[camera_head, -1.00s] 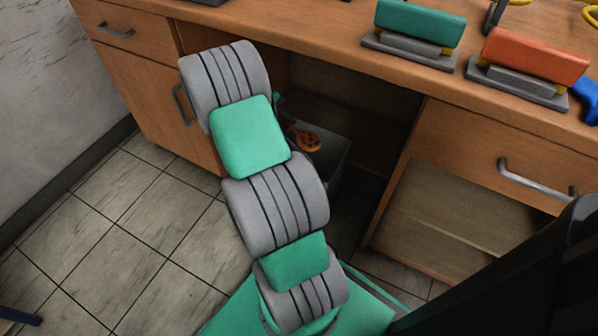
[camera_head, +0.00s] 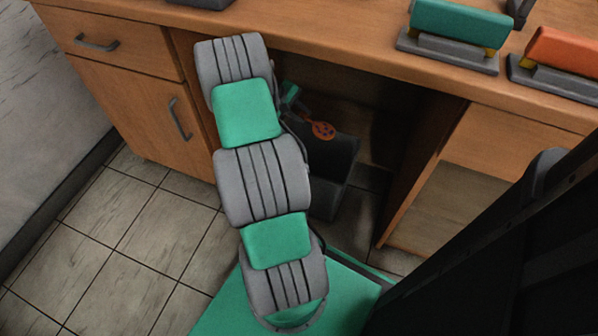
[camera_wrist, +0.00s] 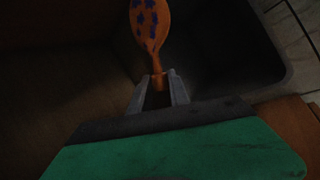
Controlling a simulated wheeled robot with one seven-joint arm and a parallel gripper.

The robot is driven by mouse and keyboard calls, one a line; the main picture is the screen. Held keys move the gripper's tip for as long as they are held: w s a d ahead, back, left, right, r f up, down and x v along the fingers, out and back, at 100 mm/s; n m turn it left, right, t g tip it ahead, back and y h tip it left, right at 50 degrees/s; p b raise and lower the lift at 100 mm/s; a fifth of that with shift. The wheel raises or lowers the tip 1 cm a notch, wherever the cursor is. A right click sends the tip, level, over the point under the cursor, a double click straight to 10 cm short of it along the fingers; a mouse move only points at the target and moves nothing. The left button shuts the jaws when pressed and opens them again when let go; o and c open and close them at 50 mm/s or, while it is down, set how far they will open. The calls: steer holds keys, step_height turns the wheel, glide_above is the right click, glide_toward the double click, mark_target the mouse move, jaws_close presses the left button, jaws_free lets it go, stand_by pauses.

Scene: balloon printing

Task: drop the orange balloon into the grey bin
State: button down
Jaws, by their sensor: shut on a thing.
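The orange balloon (camera_head: 323,130) has blue-purple marks and hangs at the top of the grey bin in the head view. In the wrist view the balloon (camera_wrist: 149,22) points away from my gripper (camera_wrist: 160,88), which is shut on its narrow neck. The grey bin (camera_head: 326,190) stands on the floor in the recess under the desk. In the wrist view the bin's rim (camera_wrist: 284,84) curves around the right of the balloon. My arm hides the left part of the bin in the head view, and my fingertips are hidden there too.
The wooden desk top (camera_head: 330,52) overhangs the bin. Drawers and a cupboard (camera_head: 135,115) flank the recess. A green block-like device (camera_head: 458,25) and an orange one (camera_head: 565,50) sit on the desk. Tiled floor (camera_head: 130,235) at the left is clear.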

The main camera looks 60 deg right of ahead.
step_height(320, 180, down, 6)
steer(key=b, duration=0.5)
steer(key=shift+s+d+r, duration=0.1)
steer(key=shift+s, duration=0.05)
steer(key=c, duration=1.1)
jaws_free()
steer(key=shift+c, duration=0.2)
steer(key=p+v, duration=0.3)
steer(key=v, duration=0.5)
